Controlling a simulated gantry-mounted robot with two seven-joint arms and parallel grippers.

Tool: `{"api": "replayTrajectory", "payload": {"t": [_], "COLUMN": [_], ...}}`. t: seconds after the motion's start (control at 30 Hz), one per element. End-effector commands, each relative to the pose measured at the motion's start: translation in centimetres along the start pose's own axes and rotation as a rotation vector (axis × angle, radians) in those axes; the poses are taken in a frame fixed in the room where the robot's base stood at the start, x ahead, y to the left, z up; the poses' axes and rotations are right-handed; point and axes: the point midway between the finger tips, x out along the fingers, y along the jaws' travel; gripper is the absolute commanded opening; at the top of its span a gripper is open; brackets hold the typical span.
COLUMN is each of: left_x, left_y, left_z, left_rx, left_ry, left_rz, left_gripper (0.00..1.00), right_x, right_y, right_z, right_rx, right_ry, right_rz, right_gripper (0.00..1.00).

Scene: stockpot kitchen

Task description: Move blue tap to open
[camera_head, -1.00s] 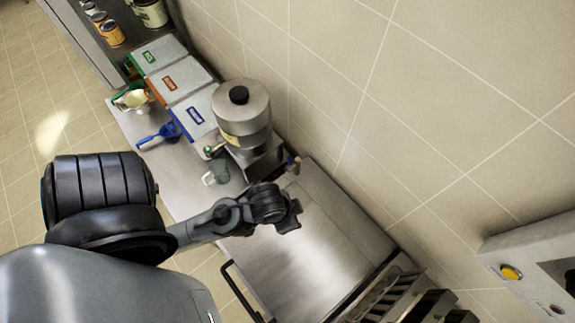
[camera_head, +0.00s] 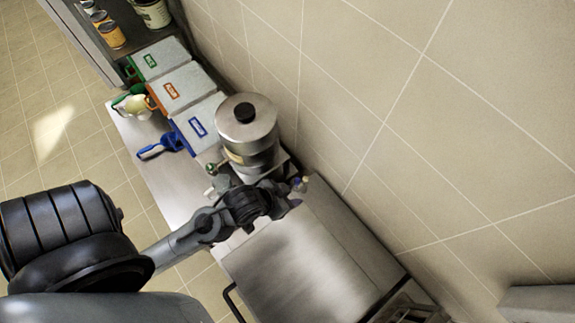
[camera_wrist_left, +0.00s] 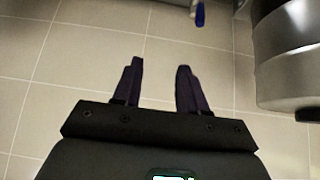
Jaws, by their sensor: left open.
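The blue tap (camera_wrist_left: 200,15) shows as a small blue handle with a pale part beside it, at the top of the left wrist view. In the head view a small bluish piece (camera_head: 299,184), likely the same tap, shows just past my left gripper (camera_head: 294,198), low on the right side of the steel pot (camera_head: 248,140). My left gripper is open and empty in the left wrist view (camera_wrist_left: 160,65). Its fingers point towards the tiled wall, with the tap beyond the fingertips and apart from them. My right gripper is not in view.
A second, green-handled tap (camera_head: 211,168) is left of the pot. Lidded bins (camera_head: 198,118) and a blue scoop (camera_head: 160,147) stand further left. A steel surface (camera_head: 290,255) is clear.

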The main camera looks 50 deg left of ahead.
Motion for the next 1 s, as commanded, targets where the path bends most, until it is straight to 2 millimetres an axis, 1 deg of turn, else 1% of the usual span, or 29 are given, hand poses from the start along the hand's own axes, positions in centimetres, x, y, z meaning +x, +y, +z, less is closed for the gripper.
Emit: {"api": "replayTrajectory", "payload": {"t": [0.03,0.23,0.33,0.43,0.57,0.67,0.7,0.77,0.83,0.9,1.0], "left_x": [0.7,3.7,5.4,6.9,8.6,9.8,10.2,10.9,11.8,12.4,13.0], "left_y": [-0.1,-0.8,-1.5,-2.4,-3.9,-5.2,-5.8,-6.7,-7.8,-8.7,-9.2], "left_z": [-0.4,-2.0,-2.2,-1.5,0.8,3.4,4.6,6.5,8.8,10.5,11.4], "left_rx": [-0.009,-0.046,-0.06,-0.063,-0.046,-0.02,-0.008,0.014,0.04,0.062,0.079], "left_ry": [0.046,0.288,0.437,0.582,0.738,0.828,0.854,0.883,0.902,0.906,0.9], "left_rz": [0.0,0.014,0.029,0.049,0.08,0.106,0.116,0.128,0.14,0.147,0.15], "left_gripper": [0.42,0.42,0.42,0.42,0.42,0.42,0.42,0.42,0.42,0.42,0.42], "right_x": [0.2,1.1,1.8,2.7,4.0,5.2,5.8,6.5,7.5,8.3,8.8], "right_y": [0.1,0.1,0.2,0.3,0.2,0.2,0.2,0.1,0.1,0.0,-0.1], "right_z": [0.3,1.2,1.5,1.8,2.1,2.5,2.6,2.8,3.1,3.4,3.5], "right_rx": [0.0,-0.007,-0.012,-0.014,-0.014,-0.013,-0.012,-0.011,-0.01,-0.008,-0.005], "right_ry": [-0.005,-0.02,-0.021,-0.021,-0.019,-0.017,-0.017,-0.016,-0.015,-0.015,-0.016], "right_rz": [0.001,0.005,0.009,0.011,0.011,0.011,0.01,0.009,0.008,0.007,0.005], "right_gripper": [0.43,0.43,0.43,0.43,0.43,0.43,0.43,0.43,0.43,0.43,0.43]}}
